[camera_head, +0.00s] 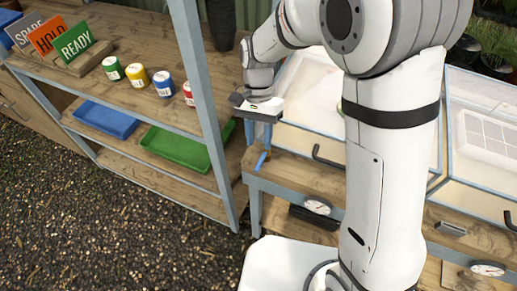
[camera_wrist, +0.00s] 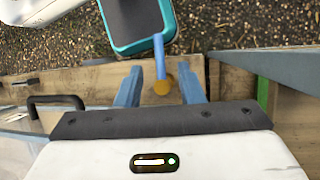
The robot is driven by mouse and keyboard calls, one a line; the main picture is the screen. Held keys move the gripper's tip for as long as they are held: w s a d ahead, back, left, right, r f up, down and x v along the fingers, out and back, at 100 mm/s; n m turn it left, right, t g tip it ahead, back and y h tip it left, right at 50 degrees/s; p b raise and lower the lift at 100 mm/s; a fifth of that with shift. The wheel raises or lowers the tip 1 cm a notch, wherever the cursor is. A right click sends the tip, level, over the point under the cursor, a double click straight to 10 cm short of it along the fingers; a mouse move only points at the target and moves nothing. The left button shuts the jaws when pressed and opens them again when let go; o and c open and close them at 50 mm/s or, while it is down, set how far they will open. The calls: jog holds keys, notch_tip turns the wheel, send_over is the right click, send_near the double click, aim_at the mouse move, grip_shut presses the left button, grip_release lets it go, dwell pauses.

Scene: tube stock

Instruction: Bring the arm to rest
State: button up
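My gripper (camera_head: 259,133) hangs pointing down at the left end of the workbench, beside the shelf unit's blue post. In the wrist view my gripper (camera_wrist: 160,92) has its two blue fingers wide apart, with nothing held between them. The blue rod (camera_head: 262,160) also shows below my gripper in the head view, at the bench edge. My white arm is bent, its upright part in front of the bench.
Clear-lidded boxes (camera_head: 300,100) with black handles stand on the bench close to my gripper. The shelf unit (camera_head: 150,125) at left holds SPARE, HOLD and READY signs, several coloured tins, a blue tray (camera_head: 104,119) and a green tray (camera_head: 175,149). Gravel ground lies at lower left.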

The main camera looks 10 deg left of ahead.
jog(key=v, duration=0.2)
jog(key=shift+w+r, duration=0.15)
jog(key=shift+r, duration=0.15)
jog(key=s+d+r+n+t, duration=0.1)
jog(key=s+d+r+t, duration=0.3)
jog(key=d, duration=0.8)
jog(key=s+d+r+n+t+y, duration=0.1)
jog(key=s+d+r+t, duration=0.2)
jog(key=d, duration=1)
notch_tip(320, 180, up, 2)
jog(key=shift+s+r+n+t, duration=0.1)
jog(key=shift+s+n+t, duration=0.3)
jog(key=shift+s, duration=0.3)
